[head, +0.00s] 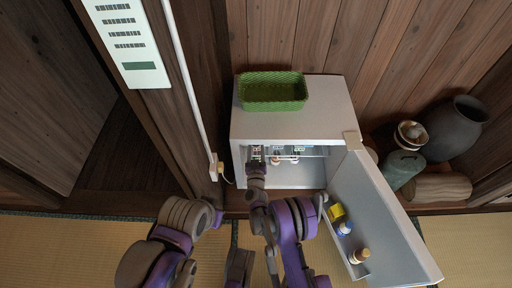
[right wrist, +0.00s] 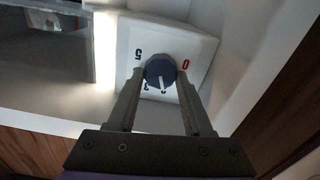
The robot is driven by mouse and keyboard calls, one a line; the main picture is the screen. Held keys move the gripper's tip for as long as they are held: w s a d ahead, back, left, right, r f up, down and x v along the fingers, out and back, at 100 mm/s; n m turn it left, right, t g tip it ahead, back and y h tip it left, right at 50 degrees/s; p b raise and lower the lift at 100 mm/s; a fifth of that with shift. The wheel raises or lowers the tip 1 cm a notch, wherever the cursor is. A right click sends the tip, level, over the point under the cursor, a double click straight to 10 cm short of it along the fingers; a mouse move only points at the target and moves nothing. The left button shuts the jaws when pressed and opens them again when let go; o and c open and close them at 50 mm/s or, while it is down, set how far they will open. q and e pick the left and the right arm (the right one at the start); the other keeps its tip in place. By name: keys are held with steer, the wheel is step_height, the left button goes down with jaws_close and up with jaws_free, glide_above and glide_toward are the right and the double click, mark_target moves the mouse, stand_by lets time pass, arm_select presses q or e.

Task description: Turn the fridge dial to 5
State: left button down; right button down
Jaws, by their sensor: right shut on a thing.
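The fridge (head: 292,124) is white and stands open against the wall. The dial (right wrist: 160,70) is a round blue-grey knob on a white panel (right wrist: 190,38) inside it. A red 0 is at its right, a dark 5 at its left, and partly hidden digits below. The dial's white pointer faces down in the right wrist view, roughly midway between 0 and 5. My right gripper (right wrist: 160,82) is shut on the dial, one finger each side. In the head view it reaches into the fridge's left part (head: 256,168). My left arm shows at lower left; I cannot make out its gripper.
The fridge door (head: 385,215) is swung open to the right, with small items on its shelf. A green basket (head: 272,105) sits on top. Bottles and boxes stand on an inner shelf. Pots (head: 455,128) and a log (head: 440,187) are at right.

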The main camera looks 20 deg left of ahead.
steer(key=shift+m, duration=0.3)
steer(key=m+b, duration=0.1)
steer(key=m, duration=1.2)
steer(key=m+b, duration=0.1)
steer(key=m, duration=1.2)
steer(key=shift+w+d+f, duration=0.1)
steer(key=shift+f, duration=0.1)
steer(key=shift+m, duration=0.3)
steer(key=shift+c, duration=1.5)
jaws_free()
